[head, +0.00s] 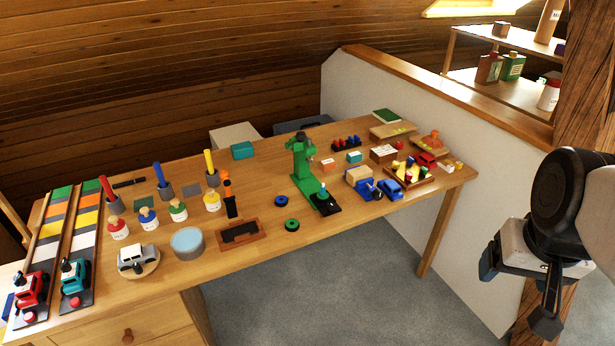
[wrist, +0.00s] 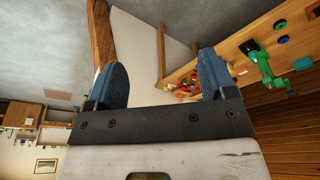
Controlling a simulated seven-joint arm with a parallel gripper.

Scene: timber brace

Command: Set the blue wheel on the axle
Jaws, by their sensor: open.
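My gripper (head: 517,292) hangs in the air at the right, well apart from the table. In the wrist view its blue-grey fingers (wrist: 162,62) are wide open with nothing between them. Two small dark wheels lie flat on the table in front of the green press; the farther wheel (head: 280,201) seems to have a blue hub, and the nearer wheel (head: 291,225) has a green one. A grey toy car (head: 136,257) sits on a round wooden stand (head: 150,269) at the front left. I cannot clearly make out the axle.
The green press (head: 304,160) stands mid-table. A dark-lined wooden tray (head: 241,236) and a round blue-topped tin (head: 187,243) lie left of the wheels. Paint bottles stand behind the tin. Toy cars and a block tray (head: 409,184) crowd the right end. A timber post (head: 585,90) stands near my arm.

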